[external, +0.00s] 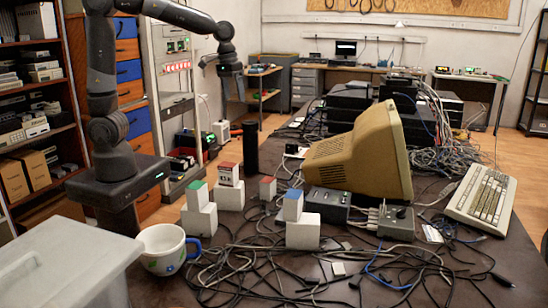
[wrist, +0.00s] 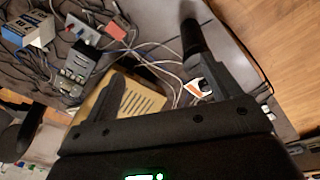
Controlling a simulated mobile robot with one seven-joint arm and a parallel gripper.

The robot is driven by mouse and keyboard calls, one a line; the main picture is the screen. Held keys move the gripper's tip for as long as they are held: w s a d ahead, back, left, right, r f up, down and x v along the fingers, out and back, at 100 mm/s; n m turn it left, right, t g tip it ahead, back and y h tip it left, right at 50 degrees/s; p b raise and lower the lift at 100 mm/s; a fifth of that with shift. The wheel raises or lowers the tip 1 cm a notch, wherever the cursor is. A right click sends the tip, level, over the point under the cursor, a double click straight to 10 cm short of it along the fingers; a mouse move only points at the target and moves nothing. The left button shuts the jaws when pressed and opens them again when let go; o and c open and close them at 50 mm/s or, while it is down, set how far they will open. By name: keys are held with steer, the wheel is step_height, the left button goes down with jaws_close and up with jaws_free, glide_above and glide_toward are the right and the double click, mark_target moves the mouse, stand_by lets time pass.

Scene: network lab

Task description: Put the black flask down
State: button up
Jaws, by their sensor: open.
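The black flask (external: 250,147) stands upright on the dark table (external: 440,265), behind the small blocks, in the external view. My gripper (external: 234,98) is above it and slightly left in that picture, pointing down, apart from the flask. In the wrist view my gripper (wrist: 165,68) has its two fingers wide apart with nothing between them. A dark cylinder, apparently the flask (wrist: 190,34), shows by the tip of the right finger. Its lower part is unclear there.
White blocks with green, red and blue tops (external: 292,207) stand near the front. A mug (external: 164,248), a beige monitor (external: 352,155), a keyboard (external: 482,198) and many loose cables crowd the table. A grey bin (external: 65,265) is at front left.

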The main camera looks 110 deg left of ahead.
steer(key=s+d+r+m+t, duration=0.1)
steer(key=s+d+m, duration=0.4)
steer(key=d, duration=0.6)
steer(key=s+d+r+m+t, duration=0.1)
steer(key=s+d+m+t, duration=0.2)
steer(key=s+d+m, duration=0.3)
steer(key=shift+s+d, duration=1.9)
steer(key=shift+d, duration=0.6)
